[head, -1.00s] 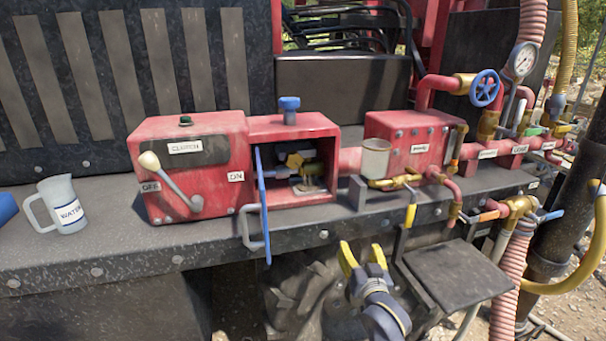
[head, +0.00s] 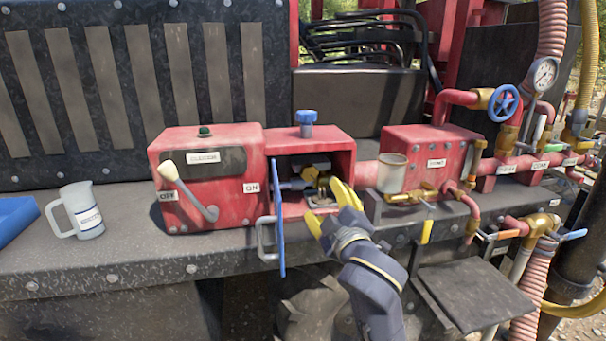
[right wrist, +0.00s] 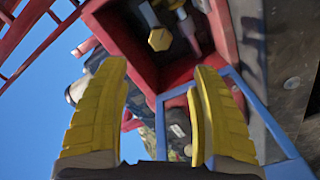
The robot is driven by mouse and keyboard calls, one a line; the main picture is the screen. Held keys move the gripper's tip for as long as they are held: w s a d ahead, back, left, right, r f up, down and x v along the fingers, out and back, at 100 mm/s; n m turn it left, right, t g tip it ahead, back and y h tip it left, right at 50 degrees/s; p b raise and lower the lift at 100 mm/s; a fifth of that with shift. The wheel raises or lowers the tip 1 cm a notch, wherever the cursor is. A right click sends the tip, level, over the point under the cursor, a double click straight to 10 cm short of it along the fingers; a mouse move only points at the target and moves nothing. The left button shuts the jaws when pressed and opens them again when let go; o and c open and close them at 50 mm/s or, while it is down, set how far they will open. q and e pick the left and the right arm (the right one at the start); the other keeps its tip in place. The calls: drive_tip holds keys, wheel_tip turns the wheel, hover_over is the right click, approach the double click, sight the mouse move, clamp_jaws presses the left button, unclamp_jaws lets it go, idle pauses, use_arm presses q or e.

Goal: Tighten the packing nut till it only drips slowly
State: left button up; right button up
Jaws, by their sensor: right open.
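The brass packing nut (head: 322,184) sits on a shaft inside the open red box (head: 347,158), partly hidden in shade and behind my gripper. In the right wrist view a yellow hexagonal nut (right wrist: 160,39) shows inside the box, beyond the fingertips. My right gripper (head: 322,199) is open and empty at the front of the box opening, with its yellow fingers pointing inward. In the right wrist view the gripper (right wrist: 158,68) has its fingers wide apart, and the nut is not between them. Whether water drips cannot be told. My left gripper is out of view.
A blue-edged door (head: 278,218) stands open at the left of the box opening, close to my gripper. A clutch lever (head: 190,190) is left of it. A metal cup (head: 391,173) and brass valve pipes are to the right. A water jug (head: 83,211) stands far left.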

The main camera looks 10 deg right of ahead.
sight(311, 175)
drive_tip(key=w, duration=1.1)
drive_tip(key=w+a, duration=0.1)
drive_tip(key=w, duration=0.4)
drive_tip(key=shift+w, duration=0.4)
drive_tip(key=c, duration=1.3)
